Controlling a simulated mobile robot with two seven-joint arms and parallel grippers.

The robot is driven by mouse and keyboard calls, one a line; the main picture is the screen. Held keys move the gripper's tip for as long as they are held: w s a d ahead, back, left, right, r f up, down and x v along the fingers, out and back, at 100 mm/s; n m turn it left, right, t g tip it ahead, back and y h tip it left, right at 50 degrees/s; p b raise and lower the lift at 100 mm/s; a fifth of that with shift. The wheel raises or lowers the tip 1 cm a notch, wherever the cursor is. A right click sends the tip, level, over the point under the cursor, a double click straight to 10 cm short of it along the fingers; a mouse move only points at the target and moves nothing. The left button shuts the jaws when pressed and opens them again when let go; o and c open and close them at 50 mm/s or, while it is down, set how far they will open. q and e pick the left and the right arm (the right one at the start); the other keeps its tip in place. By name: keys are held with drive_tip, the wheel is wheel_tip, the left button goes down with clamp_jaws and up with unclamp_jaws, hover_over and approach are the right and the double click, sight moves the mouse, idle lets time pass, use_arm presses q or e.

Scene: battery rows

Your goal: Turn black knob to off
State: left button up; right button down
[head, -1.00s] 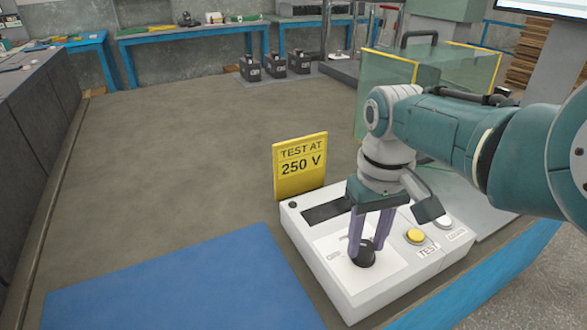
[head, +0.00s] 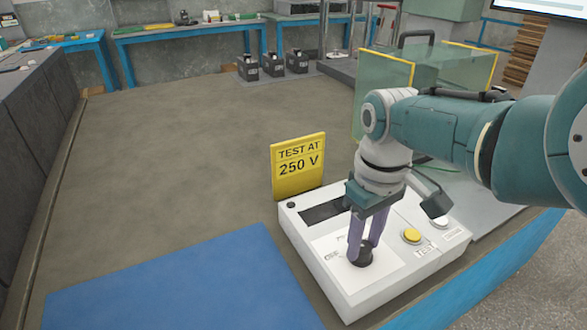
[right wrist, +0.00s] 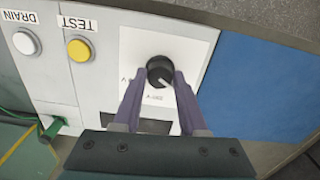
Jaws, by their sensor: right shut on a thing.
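The black knob (head: 361,254) stands on the white panel of a white test box (head: 355,306) on the bench. My right gripper (head: 363,246) points down at it from above, with its purple fingers closed on the knob's sides. In the right wrist view the knob (right wrist: 159,71) sits between the fingertips (right wrist: 160,80). A white pointer line on the knob points toward the lower right of that view, near a partly hidden label. The panel's labels are too small or covered to read fully. My left gripper is not in view.
A yellow TEST button (head: 412,236) and a white DRAIN button (right wrist: 26,42) sit beside the panel. A yellow "TEST AT 250 V" sign (head: 298,167) stands behind the box. A blue mat (head: 190,285) lies left. A glass guard (head: 385,90) stands behind my arm.

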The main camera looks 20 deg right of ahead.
sight(363, 246)
drive_tip(key=shift+c, duration=2.2)
unclamp_jaws()
drive_tip(key=shift+r, duration=0.1)
wheel_tip(363, 246, up, 10)
drive_tip(key=p, duration=0.6)
